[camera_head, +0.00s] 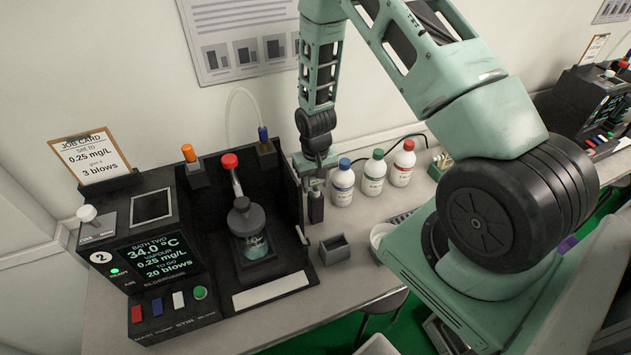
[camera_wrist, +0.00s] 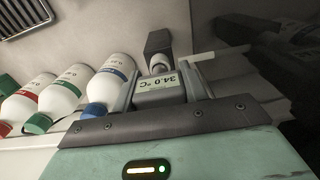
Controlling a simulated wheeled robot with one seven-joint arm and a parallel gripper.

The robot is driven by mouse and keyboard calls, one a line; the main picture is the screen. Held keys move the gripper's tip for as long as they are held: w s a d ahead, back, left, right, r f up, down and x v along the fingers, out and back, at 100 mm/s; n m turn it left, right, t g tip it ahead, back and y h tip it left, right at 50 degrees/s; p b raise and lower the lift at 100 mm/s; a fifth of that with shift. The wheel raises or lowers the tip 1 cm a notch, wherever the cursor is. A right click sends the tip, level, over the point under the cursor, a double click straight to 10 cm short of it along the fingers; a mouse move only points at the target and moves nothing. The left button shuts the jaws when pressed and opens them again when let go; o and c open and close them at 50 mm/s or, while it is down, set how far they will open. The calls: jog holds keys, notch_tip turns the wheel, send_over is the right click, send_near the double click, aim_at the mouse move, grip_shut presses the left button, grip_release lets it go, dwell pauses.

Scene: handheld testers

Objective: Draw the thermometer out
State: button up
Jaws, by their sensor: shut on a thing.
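The thermometer, a grey block with a pale display reading 34.0 °C (camera_wrist: 162,86), sits between the two fingers of my gripper (camera_wrist: 165,90) in the wrist view. The gripper is shut on it. A short pale piece and a dark block (camera_wrist: 160,43) lie just beyond the thermometer; I cannot tell whether it is still seated there. In the head view my gripper (camera_head: 315,182) points down at the right side of the black bath station (camera_head: 300,240), above a small black block (camera_head: 316,208). The thermometer is mostly hidden there.
Bottles with blue (camera_head: 343,187), green (camera_head: 374,175) and red (camera_head: 402,165) caps stand close right of my gripper. A small grey open box (camera_head: 335,249) sits in front. The station screen (camera_head: 155,257) reads 34.0 °C.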

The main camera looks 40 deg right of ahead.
jog(key=shift+r+p, duration=1.9)
jog(key=shift+r, duration=1)
jog(key=shift+s, duration=0.1)
